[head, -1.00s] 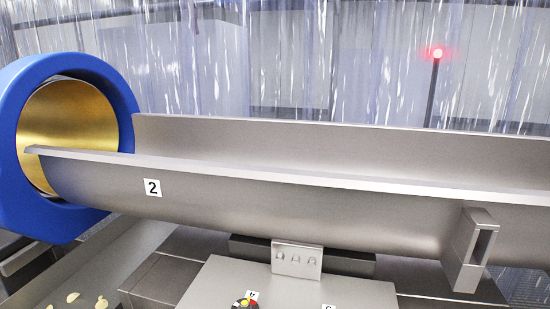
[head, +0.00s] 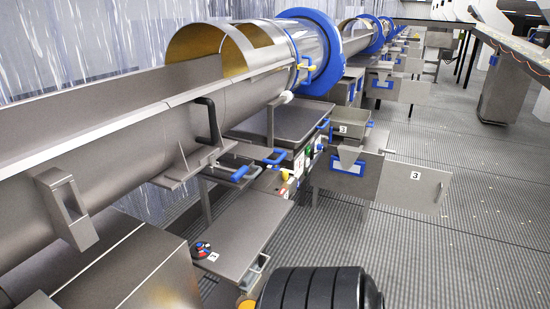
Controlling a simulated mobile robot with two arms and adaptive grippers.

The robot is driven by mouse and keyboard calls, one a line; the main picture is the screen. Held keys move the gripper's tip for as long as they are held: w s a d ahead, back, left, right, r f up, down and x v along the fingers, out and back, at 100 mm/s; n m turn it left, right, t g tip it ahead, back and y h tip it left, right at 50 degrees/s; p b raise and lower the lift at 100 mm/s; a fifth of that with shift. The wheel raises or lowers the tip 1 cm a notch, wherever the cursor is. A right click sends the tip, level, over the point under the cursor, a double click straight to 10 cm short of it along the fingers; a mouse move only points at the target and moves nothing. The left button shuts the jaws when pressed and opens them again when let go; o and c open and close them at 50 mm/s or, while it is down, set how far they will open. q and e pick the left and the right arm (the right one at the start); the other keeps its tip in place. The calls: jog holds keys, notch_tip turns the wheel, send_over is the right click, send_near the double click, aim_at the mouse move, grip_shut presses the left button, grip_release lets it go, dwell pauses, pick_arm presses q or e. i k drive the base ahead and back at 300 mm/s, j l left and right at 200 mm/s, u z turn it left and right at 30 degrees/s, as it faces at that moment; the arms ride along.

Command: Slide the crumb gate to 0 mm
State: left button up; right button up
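I cannot tell for sure which part is the crumb gate, and no millimetre scale is readable. Under the grey trough (head: 130,135), blue handles (head: 240,173) stick out near a small platform. Neither of my grippers is in view.
A drum with a blue ring (head: 318,52) joins the trough, with more blue-ringed drums behind. A low grey table (head: 235,235) has a round coloured control (head: 201,250) on it. A black ribbed object (head: 315,290) fills the bottom edge. The grated floor (head: 470,240) is open at right.

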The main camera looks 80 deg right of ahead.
aim_at(253, 152)
jog(key=k+l+z, duration=0.1)
jog(key=z, duration=2.25)
jog(key=k+l, duration=0.05)
